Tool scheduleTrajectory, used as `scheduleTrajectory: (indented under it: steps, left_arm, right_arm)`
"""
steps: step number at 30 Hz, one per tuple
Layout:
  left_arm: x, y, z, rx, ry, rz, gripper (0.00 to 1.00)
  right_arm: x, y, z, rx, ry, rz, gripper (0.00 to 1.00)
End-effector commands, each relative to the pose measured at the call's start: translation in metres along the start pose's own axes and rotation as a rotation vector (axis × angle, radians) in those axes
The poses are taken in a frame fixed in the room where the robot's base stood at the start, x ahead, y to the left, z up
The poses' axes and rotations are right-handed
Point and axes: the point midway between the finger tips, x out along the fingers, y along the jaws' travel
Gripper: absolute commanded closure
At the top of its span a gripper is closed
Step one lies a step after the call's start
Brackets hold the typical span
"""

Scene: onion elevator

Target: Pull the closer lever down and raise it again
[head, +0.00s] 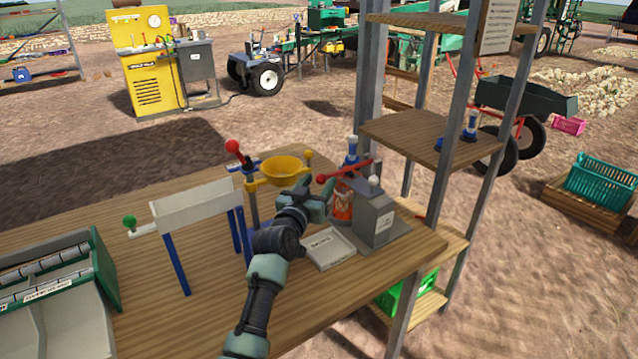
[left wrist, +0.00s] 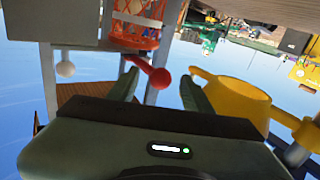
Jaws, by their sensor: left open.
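A red lever (head: 345,171) with a red ball end is on the grey machine (head: 375,215) at the table's right end. My left gripper (head: 320,190) is at the ball end of this lever. In the left wrist view, which is upside down, the red ball (left wrist: 160,78) appears between the two open fingers (left wrist: 160,90). I cannot tell whether they touch it. Another red-ball lever (head: 234,147) stands left of the yellow funnel (head: 283,170). My right gripper is not in view.
An orange-red net bag (head: 342,205) hangs by the grey machine. A small white tray (head: 328,248) lies on the wooden table (head: 190,315). A white chute (head: 196,208) on blue legs stands at left. A shelf rack (head: 430,135) stands close behind the machine.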

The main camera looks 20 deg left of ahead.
Motion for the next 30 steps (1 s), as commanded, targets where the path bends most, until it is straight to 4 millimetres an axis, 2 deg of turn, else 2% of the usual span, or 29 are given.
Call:
scheduleTrajectory:
  steps: [10, 11, 15, 16, 30]
  left_arm:
    - [0.0057, -0.0003, 0.0, 0.001, 0.0, 0.0, 0.5]
    - [0.0057, -0.0003, 0.0, 0.001, 0.0, 0.0, 0.56]
    - [0.0056, -0.0003, 0.0001, 0.001, 0.0, 0.0, 0.95]
    - [0.0055, -0.0004, 0.0001, 0.001, 0.0, -0.001, 1.0]
    - [0.0054, -0.0007, 0.0003, 0.001, 0.0, -0.001, 1.0]
  right_arm:
    - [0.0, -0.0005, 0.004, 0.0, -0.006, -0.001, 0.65]
    - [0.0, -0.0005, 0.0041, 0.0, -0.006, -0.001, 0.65]
    - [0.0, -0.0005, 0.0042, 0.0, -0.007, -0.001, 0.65]
    - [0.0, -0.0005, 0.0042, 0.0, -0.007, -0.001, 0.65]
    - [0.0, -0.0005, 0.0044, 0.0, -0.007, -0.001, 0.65]
